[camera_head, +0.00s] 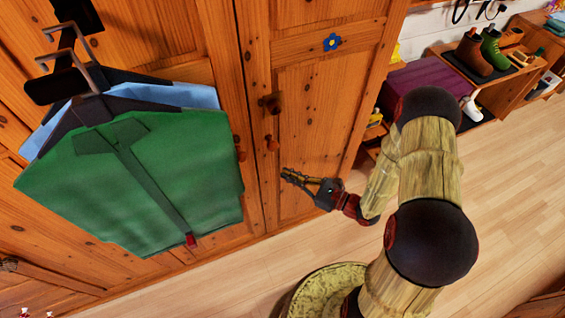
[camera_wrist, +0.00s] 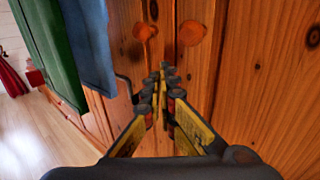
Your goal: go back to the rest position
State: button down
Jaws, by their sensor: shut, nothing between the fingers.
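My gripper (camera_head: 285,174) is at the end of my arm, in front of the wooden wardrobe doors (camera_head: 320,100) and below their round knobs (camera_head: 271,143). In the wrist view my gripper (camera_wrist: 162,70) has its yellow fingers together, with nothing between them. Two orange wooden knobs (camera_wrist: 192,33) show just beyond the fingertips there. I cannot tell whether the fingertips touch the door. My arm reaches in from the lower right of the head view.
A green garment (camera_head: 130,185) hangs on the wardrobe front at left, with blue cloth behind it. The wooden floor (camera_head: 510,180) is clear at right.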

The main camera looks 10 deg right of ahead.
jog(key=shift+s+d+f, duration=0.1)
jog(key=shift+s+d, duration=0.05)
jog(key=shift+s, duration=0.4)
jog(key=shift+s+d, duration=0.1)
jog(key=shift+s, duration=0.45)
